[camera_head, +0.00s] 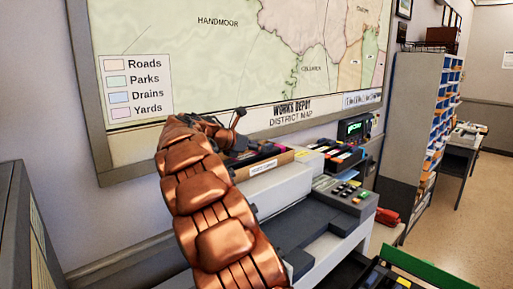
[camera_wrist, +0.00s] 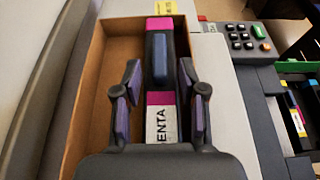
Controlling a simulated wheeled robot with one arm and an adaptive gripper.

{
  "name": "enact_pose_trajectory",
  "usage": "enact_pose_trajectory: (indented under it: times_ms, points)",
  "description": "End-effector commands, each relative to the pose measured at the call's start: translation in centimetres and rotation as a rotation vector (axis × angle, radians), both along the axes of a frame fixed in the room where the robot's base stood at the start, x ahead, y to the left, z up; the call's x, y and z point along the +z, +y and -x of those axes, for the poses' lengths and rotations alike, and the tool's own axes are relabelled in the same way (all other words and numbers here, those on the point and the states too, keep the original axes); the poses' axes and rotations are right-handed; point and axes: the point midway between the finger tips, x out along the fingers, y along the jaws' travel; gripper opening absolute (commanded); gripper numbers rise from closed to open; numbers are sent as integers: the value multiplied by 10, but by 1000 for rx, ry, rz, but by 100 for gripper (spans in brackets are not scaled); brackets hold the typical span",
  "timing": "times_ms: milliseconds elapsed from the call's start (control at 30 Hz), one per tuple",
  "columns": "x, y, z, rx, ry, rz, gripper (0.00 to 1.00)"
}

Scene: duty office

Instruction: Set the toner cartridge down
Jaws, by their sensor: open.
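The toner cartridge (camera_wrist: 159,58) is dark, with magenta bands, a blue-grey grip on top and a white label ending in "ENTA". In the wrist view it lies in an open cardboard box (camera_wrist: 92,75), with bare floor of the box to its left. My gripper (camera_wrist: 160,98) is open, one finger on each side of the cartridge, with gaps visible between the fingers and it. In the head view the box (camera_head: 264,168) sits on the pale copier top, and my arm hides part of it and most of my gripper.
The copier's keypad (camera_head: 345,190) is right of the box. More cartridges with coloured labels (camera_head: 337,153) stand behind it. A red telephone (camera_head: 388,217) and a tall pigeonhole shelf (camera_head: 417,125) are farther right. The wall map (camera_head: 225,60) hangs close behind my arm. Open floor is at right.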

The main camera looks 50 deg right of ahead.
Motion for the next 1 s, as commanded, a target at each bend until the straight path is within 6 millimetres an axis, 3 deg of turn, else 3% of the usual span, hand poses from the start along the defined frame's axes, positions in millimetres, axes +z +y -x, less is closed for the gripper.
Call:
enact_pose_trajectory:
  times_ms: [267, 800, 1000]
  points:
    - [3, 3, -1, 1, -2, 0, 41]
    - [38, 89, -11, 3, -3, 2, 41]
    - [46, 106, -13, 1, -2, 0, 41]
